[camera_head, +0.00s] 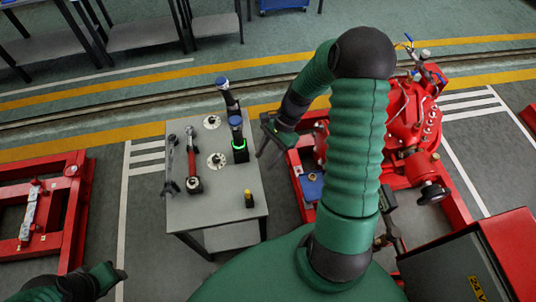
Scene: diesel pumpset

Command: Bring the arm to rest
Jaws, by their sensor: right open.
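My right arm (357,140) wears a green ribbed sleeve and rises from the lower middle, then bends over at the top and down to the left. My right gripper (271,150) is open and empty, just off the right edge of the grey tool table (225,190). It points downward and stands close to a dark tool with a green ring. Part of my left arm (95,280) shows at the bottom left corner, in green and black. Its jaws are too small and dark to read.
On the table are a wrench (169,163), a red-handled tool (191,160), two dark upright tools (237,135) and a small black-yellow item (248,198). The red pumpset (410,120) stands right. A red frame (75,215) lies left. Floor between frame and table is clear.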

